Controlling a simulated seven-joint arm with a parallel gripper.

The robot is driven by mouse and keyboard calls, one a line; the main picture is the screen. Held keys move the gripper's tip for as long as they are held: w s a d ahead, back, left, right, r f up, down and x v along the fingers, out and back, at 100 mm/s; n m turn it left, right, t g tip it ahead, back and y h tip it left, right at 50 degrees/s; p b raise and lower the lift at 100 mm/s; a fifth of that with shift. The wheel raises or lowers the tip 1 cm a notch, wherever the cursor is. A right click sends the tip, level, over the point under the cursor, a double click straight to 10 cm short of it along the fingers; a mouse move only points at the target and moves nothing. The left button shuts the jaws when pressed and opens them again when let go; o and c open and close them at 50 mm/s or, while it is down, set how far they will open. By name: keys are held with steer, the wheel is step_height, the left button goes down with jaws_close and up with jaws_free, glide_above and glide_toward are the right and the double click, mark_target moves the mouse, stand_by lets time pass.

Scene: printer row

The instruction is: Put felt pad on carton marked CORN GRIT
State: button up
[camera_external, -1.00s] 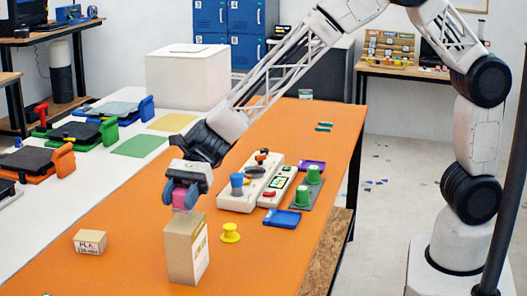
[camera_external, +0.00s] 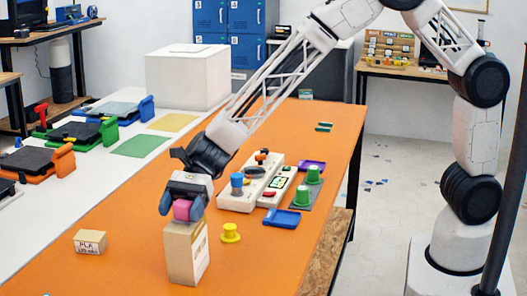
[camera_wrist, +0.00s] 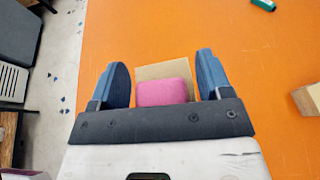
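The pink felt pad (camera_external: 182,210) lies on top of a tall tan carton (camera_external: 186,254). The print on the carton's side is too small to read. In the wrist view the pad (camera_wrist: 163,92) sits over the near part of the carton top (camera_wrist: 165,70), and a strip of the top shows beyond it. My gripper (camera_external: 181,209) is just above the carton, with a finger on each side of the pad. In the wrist view the gripper (camera_wrist: 165,82) is open, with gaps between its fingers and the pad.
A small box marked PLA (camera_external: 90,242) stands to the left on the orange table (camera_external: 130,275). A yellow knob-shaped piece (camera_external: 230,232) stands close to the carton's right. A control panel (camera_external: 240,196) and a blue tray (camera_external: 282,218) lie behind it.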

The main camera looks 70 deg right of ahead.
steer(key=shift+r, duration=0.2)
steer(key=v, duration=1.2)
steer(key=shift+f, duration=0.1)
stand_by(0.8)
steer(key=s+d+r+n+t+h, duration=0.1)
steer(key=s+d+r+n+h, duration=0.2)
steer(key=s+d+n, duration=0.3)
steer(key=s+d+r+n+h, duration=0.3)
steer(key=s+d+n+h, duration=0.3)
steer(key=s+d, duration=0.9)
steer(key=s+d+r+n+t+h, duration=0.1)
steer(key=s+d+r+n+h, duration=0.3)
steer(key=s+d, duration=0.7)
steer(key=s+n, duration=0.1)
steer(key=s, duration=0.6)
steer(key=shift+s+n+t+h, duration=0.25)
steer(key=shift+n+t+h, duration=0.05)
steer(key=shift+n, duration=0.1)
